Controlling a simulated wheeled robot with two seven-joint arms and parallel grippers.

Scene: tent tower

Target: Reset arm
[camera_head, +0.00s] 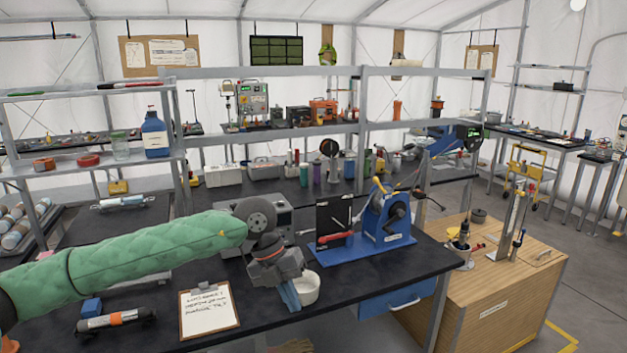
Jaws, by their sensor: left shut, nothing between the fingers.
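My left arm, in a green quilted sleeve, comes in from the left across the dark workbench (375,283). My left gripper (291,300) points down over the bench, its fingers shut and empty. A white round container (308,288) stands right behind and beside the fingers; whether they touch it I cannot tell. My right gripper is not in view.
A clipboard with handwriting (208,308) lies left of my gripper. A blue winding device (388,217) stands to the right. A wooden cabinet (490,290) stands beyond the bench.

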